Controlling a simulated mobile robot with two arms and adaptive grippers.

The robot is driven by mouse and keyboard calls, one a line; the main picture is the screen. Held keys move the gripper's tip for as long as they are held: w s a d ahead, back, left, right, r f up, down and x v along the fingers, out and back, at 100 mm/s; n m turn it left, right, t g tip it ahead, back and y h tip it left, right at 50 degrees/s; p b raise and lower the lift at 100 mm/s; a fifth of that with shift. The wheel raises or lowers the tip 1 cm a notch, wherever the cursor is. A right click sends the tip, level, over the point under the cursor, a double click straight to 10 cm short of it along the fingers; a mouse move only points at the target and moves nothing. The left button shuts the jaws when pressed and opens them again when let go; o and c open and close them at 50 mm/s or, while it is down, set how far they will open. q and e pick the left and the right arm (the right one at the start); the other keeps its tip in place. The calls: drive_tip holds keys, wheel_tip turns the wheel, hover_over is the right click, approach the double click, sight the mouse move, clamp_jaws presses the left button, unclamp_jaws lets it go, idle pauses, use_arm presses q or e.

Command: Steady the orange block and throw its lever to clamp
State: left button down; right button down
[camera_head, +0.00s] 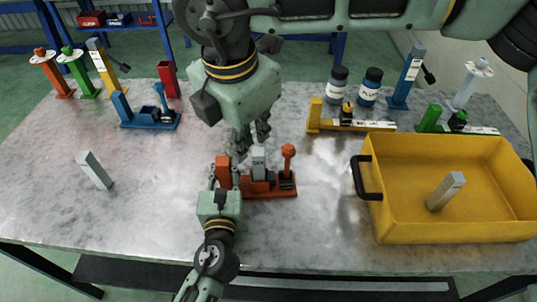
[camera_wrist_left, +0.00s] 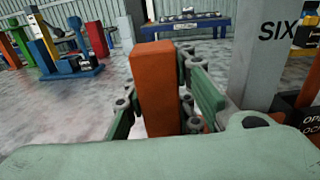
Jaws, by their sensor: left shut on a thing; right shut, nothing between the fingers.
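The orange block (camera_head: 268,186) stands near the middle of the table, with an upright orange post at its left end and a grey piece (camera_head: 258,160) standing in it. Its lever, with an orange knob (camera_head: 288,150), stands upright at the right end. My left gripper (camera_head: 223,168) is shut on the orange post, which shows between its fingers in the left wrist view (camera_wrist_left: 155,90). The grey piece, marked SIX (camera_wrist_left: 258,50), stands right beside it there. My right gripper (camera_head: 250,142) is shut and empty just above and behind the grey piece; whether they touch is unclear.
A yellow bin (camera_head: 450,225) with a grey piece inside stands at the right. Another grey piece (camera_head: 94,170) stands at the left. Blue (camera_head: 150,118), yellow (camera_head: 345,124) and green (camera_head: 455,123) blocks and two bottles stand at the back. The front left table is clear.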

drive_tip(key=shift+f, duration=0.1)
drive_tip(key=w+d+f, duration=0.3)
drive_tip(key=w+f, duration=0.1)
drive_tip(key=f, duration=0.6)
drive_tip(key=shift+w, duration=0.4)
drive_tip(key=shift+d, duration=0.2)
drive_tip(key=w+d+f+m+y, duration=0.1)
drive_tip(key=d+f+y, duration=0.1)
drive_tip(key=d+y, duration=0.9)
drive_tip(key=shift+d+f+g+y, duration=0.15)
drive_tip(key=shift+d+g+y, duration=0.2)
drive_tip(key=shift+d, duration=0.6)
drive_tip(key=shift+a, duration=0.1)
